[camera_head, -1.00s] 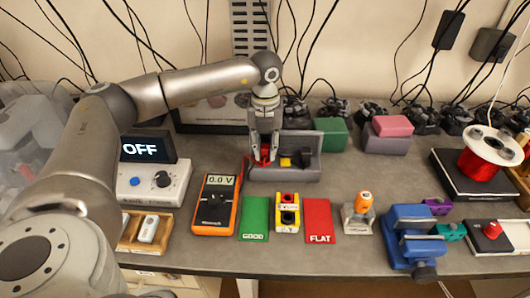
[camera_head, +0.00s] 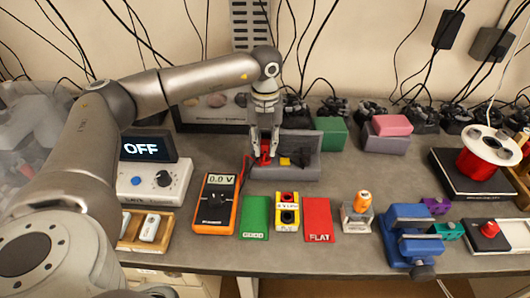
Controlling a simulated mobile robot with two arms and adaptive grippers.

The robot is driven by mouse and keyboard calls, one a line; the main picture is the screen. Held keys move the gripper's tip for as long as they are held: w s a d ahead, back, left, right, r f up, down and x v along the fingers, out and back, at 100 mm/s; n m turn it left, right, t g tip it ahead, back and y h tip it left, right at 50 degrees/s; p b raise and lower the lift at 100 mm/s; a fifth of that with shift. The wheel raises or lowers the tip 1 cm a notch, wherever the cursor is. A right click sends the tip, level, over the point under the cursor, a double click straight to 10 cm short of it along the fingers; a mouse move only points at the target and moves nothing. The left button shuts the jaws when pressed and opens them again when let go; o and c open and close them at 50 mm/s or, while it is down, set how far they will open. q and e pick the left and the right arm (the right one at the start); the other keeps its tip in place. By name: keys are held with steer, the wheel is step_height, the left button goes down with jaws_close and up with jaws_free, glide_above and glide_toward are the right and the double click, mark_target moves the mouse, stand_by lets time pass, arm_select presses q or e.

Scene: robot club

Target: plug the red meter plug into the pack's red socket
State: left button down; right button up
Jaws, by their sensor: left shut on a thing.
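My left gripper (camera_head: 264,157) is shut on the red meter plug (camera_head: 265,149), over the left part of a grey tray at the back of the bench. Its fingers hide part of the plug, and I cannot tell whether the plug is clear of the tray floor. The orange meter (camera_head: 215,201) reads 0.0 V, left of the green mat. My right gripper is not in view.
The grey tray (camera_head: 285,173) also holds a black and yellow piece (camera_head: 298,157). A green mat (camera_head: 255,218) and a red mat (camera_head: 318,220) flank the pack. A blue vise (camera_head: 408,232) and an orange-topped holder (camera_head: 356,216) stand right. A power supply (camera_head: 150,187) stands left.

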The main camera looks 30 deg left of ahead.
mark_target(265, 142)
arm_select(q)
steer(key=shift+r+p, duration=1)
steer(key=shift+r, duration=0.65)
